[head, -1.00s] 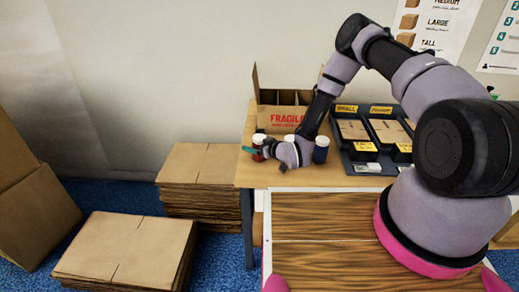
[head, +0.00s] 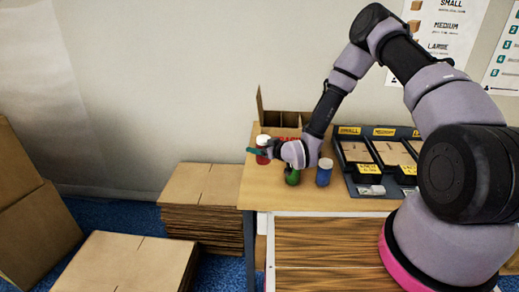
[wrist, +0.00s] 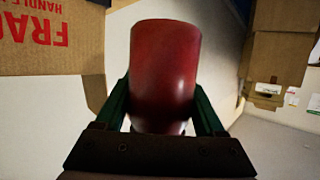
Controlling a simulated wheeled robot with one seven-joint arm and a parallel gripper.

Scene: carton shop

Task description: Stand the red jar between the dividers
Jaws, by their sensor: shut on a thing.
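The red jar (head: 263,145) with a white lid is held by my gripper (head: 259,153) near the table's left edge, in front of the carton. In the wrist view, the red jar (wrist: 165,65) sits between the two green fingers of my gripper (wrist: 165,95), which are shut on it. The open carton (head: 262,108) with brown dividers (head: 289,118) stands at the back of the table. My gripper and forearm hide much of its front. Its red print shows large at the upper left of the wrist view (wrist: 45,35).
A dark tray (head: 345,180) of flat cartons fills the table's right side. Cardboard stacks (head: 200,205) stand on the floor at left.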

